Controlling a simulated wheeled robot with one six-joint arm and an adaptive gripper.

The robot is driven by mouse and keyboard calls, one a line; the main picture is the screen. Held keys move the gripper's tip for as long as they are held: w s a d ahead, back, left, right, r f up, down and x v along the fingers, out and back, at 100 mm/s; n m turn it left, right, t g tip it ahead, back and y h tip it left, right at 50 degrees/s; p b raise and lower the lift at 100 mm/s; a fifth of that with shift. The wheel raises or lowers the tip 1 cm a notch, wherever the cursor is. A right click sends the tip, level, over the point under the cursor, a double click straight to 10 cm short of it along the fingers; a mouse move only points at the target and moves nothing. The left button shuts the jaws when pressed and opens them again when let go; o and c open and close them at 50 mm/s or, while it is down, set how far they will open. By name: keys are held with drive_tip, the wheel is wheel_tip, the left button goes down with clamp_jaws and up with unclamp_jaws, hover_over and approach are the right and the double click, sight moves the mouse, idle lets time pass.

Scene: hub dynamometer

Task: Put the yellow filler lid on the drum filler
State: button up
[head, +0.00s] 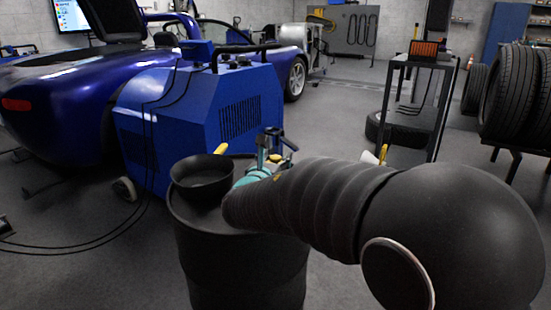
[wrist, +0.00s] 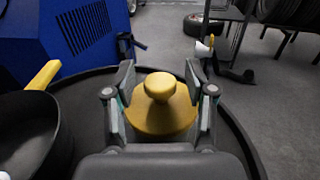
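The yellow filler lid (wrist: 160,112), a round disc with a knob on top, lies on the black drum top in the wrist view. My gripper (wrist: 159,72) is open, with one finger on each side of the lid and gaps beside the knob. In the head view my gripper (head: 271,150) is over the drum's far right edge, and the lid is mostly hidden by my arm. The drum filler, a black open bowl (head: 203,174), stands on the drum (head: 195,240) to the left. It also shows at the left of the wrist view (wrist: 30,130), with a yellow part (wrist: 43,75) at its rim.
A blue machine (head: 200,115) stands just behind the drum, with a blue car (head: 90,95) beyond. A black cart (head: 408,110) and tyres (head: 512,90) are at the right. Cables (head: 110,225) lie on the floor at left.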

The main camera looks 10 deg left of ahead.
drive_tip(key=shift+r, duration=0.1)
drive_tip(key=shift+r+p, duration=0.3)
drive_tip(key=shift+p, duration=0.05)
drive_tip(key=s, duration=0.4)
drive_tip(key=s+a, duration=0.1)
drive_tip(key=s, duration=0.3)
drive_tip(key=s+p, duration=0.1)
drive_tip(key=s, duration=0.3)
drive_tip(key=shift+a+r, duration=0.2)
drive_tip(key=shift+a, duration=0.1)
drive_tip(key=s+d+f+m+g+h, duration=0.25)
drive_tip(key=d+m, duration=0.35)
drive_tip(key=d, duration=0.3)
drive_tip(key=s+d+f+m+g+h, duration=0.1)
drive_tip(key=s+d+m+g, duration=0.3)
drive_tip(key=d, duration=0.5)
drive_tip(key=s+d+f+m+g+h, duration=0.1)
drive_tip(key=d+m+g+h, duration=0.15)
drive_tip(key=d+m, duration=0.55)
drive_tip(key=s+d+f+m+g+y, duration=0.1)
drive_tip(key=s+m+y, duration=0.3)
drive_tip(key=s+m, duration=0.4)
drive_tip(key=s+d+f+m+g+y, duration=0.1)
drive_tip(key=s+f+m+g+y, duration=0.1)
drive_tip(key=s+m, duration=0.5)
drive_tip(key=shift+s+d+f+m+y, duration=0.2)
drive_tip(key=shift+s+f+m+y, duration=0.2)
drive_tip(key=shift+f+m+y, duration=0.6)
drive_tip(key=shift+r, duration=0.15)
